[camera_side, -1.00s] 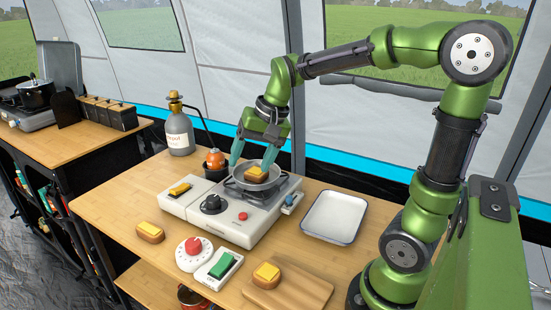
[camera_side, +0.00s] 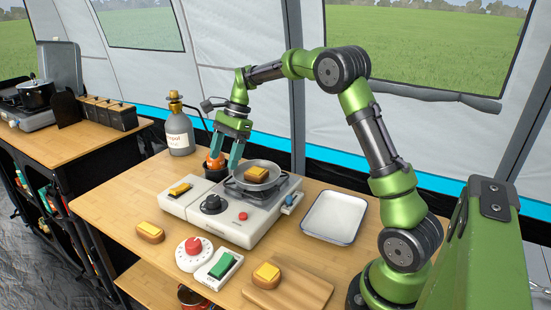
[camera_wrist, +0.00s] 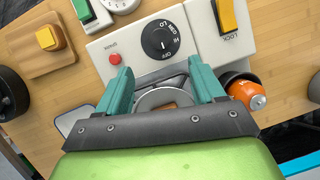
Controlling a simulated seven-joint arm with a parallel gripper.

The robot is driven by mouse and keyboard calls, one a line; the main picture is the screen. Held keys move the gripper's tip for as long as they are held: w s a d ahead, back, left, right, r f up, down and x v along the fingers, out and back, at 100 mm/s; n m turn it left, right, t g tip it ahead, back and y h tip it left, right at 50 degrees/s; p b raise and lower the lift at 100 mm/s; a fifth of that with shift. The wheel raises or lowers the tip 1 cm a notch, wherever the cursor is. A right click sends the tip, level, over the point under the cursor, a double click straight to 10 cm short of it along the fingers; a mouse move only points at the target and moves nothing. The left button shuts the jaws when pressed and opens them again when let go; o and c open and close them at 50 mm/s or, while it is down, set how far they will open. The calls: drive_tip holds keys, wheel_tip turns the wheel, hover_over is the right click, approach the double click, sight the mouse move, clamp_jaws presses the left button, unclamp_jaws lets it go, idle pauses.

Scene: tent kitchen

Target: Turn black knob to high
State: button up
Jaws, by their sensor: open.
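The black knob (camera_side: 213,203) is on the front panel of the white camp stove (camera_side: 236,229), left of a small red button. In the wrist view the black knob (camera_wrist: 161,39) sits on a dial printed with LO, HI and OFF; its white mark is hard to read. My gripper (camera_side: 227,165) is open with teal fingers, above the stove's back left, behind the knob and not touching it. In the wrist view my gripper (camera_wrist: 162,75) has its fingertips apart, just below the knob in the picture. Nothing is between the tips.
A pan (camera_side: 256,184) holding toast with butter stands on the burner. An orange canister (camera_side: 216,159) is close to my fingers, with a grey bottle (camera_side: 179,135) behind. A yellow lock switch (camera_wrist: 228,16) is beside the knob. A white tray (camera_side: 334,224) lies to the right.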

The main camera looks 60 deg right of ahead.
sight(213, 198)
drive_tip(key=x, duration=1.1)
drive_tip(key=shift+a+f, duration=0.15)
drive_tip(key=shift+f, duration=0.25)
drive_tip(key=shift+w, duration=0.1)
drive_tip(key=c, duration=1)
drive_tip(key=shift+c, duration=0.2)
